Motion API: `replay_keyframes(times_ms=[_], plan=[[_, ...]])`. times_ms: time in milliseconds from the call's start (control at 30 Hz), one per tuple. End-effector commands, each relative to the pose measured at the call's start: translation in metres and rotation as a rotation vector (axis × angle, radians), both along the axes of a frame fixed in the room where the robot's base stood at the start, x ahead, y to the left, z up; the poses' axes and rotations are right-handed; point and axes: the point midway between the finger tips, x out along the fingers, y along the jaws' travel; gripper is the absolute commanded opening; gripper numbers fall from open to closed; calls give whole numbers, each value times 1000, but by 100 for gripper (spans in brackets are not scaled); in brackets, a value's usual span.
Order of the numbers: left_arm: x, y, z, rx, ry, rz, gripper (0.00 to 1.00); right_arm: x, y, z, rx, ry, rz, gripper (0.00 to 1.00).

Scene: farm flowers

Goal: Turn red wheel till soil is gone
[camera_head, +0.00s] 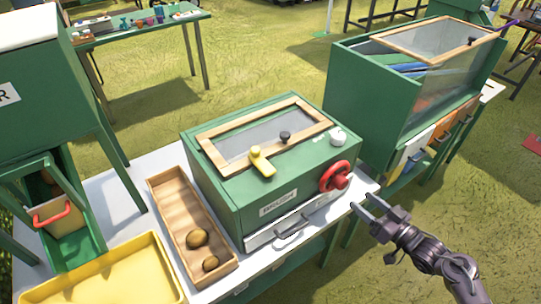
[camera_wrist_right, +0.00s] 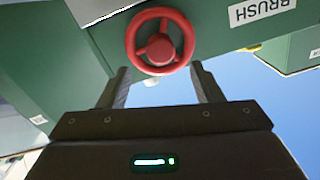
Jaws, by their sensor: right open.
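The red wheel (camera_head: 336,177) is on the front face of the green brush box (camera_head: 225,187), near its right corner. In the right wrist view the red wheel (camera_wrist_right: 160,41) shows as a ring with spokes and a round hub, just beyond the fingertips. My right gripper (camera_head: 364,203) is open and empty, in front of the wheel and a little below and right of it, apart from it. In the right wrist view its two fingers (camera_wrist_right: 160,78) stand wide apart. My left gripper is not in view. No soil is clearly visible; the box's inside is hardly visible through its lid window.
A wooden tray (camera_head: 167,199) with two round brown items stands left of the box. A yellow tray (camera_head: 112,272) is at front left. A yellow handle (camera_head: 262,162) and white knob (camera_head: 338,136) sit on the box top. Another green bin (camera_head: 367,92) stands behind right.

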Motion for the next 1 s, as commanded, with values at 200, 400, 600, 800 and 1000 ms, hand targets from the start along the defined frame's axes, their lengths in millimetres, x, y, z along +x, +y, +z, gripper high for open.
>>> replay_keyframes(times_ms=[200, 400, 600, 800, 1000], plan=[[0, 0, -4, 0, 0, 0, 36, 0, 0, -2, -8, -7, 0, 59], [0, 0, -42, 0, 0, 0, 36, -3, -2, -12, -166, -157, 1, 59], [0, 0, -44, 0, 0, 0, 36, 5, 4, -1, -230, -226, -5, 59], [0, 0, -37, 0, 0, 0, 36, 31, 25, 1, -227, -225, -6, 59], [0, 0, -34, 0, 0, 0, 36, 50, 42, 0, -227, -223, -4, 59]])
